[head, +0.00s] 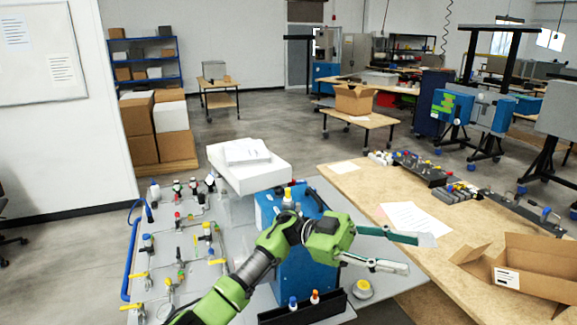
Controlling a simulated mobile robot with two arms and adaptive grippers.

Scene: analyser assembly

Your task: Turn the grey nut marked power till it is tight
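A blue analyser housing (289,268) stands on the grey table, partly behind my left arm. My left gripper (418,254) is in front of its right side. Its two long fingers point right and are spread apart, with nothing visible between them. I cannot make out a grey nut marked power; it is hidden or too small to tell. A small round grey and yellow part (362,289) lies on the table below the gripper. My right gripper is not in view.
A panel of valves and fittings (181,250) is on the left, with a white box (248,168) behind the housing. A black rack (303,309) holds small bottles at the front. On the right, a wooden bench (372,201) carries papers, fittings and an open carton (537,268).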

